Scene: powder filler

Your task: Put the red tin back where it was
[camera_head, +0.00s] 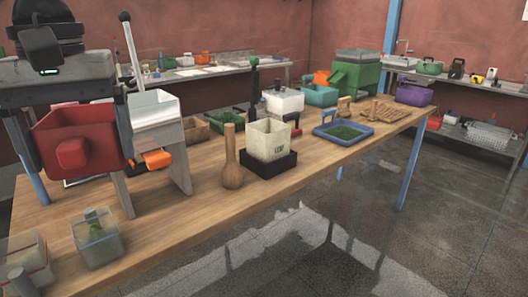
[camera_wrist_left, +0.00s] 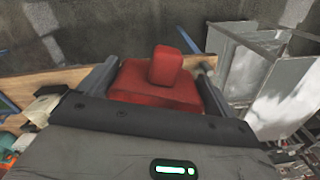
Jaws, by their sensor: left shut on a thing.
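A red tin (camera_head: 98,128) with a red block-like knob on its side is between the fingers of my left gripper (camera_head: 78,150). The gripper is shut on it and holds it at the left of the head view, seemingly above the wooden table (camera_head: 215,215). In the left wrist view the red tin (camera_wrist_left: 135,90) sits between the two dark fingers of my left gripper (camera_wrist_left: 160,85), its knob pointing up in the picture. The tin hides part of the stand behind it. My right gripper is in neither view.
A white hopper on a stand (camera_head: 155,105), with an orange part (camera_head: 157,159), is close behind the tin. A clear container (camera_head: 96,240) stands near the front left. A wooden pestle-like piece (camera_head: 232,165) and a square cream pot (camera_head: 269,140) on a black base stand mid-table.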

